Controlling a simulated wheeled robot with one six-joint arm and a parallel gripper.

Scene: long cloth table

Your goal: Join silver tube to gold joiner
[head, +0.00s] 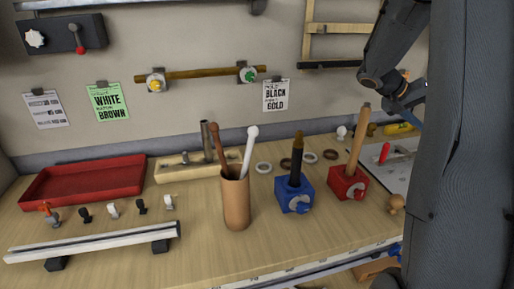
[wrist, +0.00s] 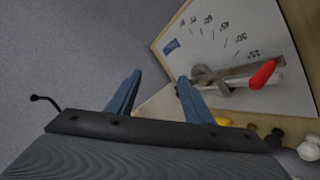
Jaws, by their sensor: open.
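My gripper (wrist: 158,77) is open in the wrist view, its two blue fingers apart with only grey floor between them. In the head view it is mostly hidden behind my arm at the right. A dull grey tube (head: 205,133) stands upright at the beige block at the back of the table; it may be the silver tube. I cannot clearly pick out a gold joiner. A yellow piece (head: 398,128) lies at the back right, and a yellow bit (wrist: 223,121) shows beside the right finger; I cannot tell what they are.
A white angle-marked board (wrist: 220,40) with a red handle (wrist: 263,74) lies right of my fingers. A brown cup (head: 236,204) with rods, a blue block (head: 294,197), a red block (head: 348,184) and a red tray (head: 85,180) stand on the table. The front middle is fairly clear.

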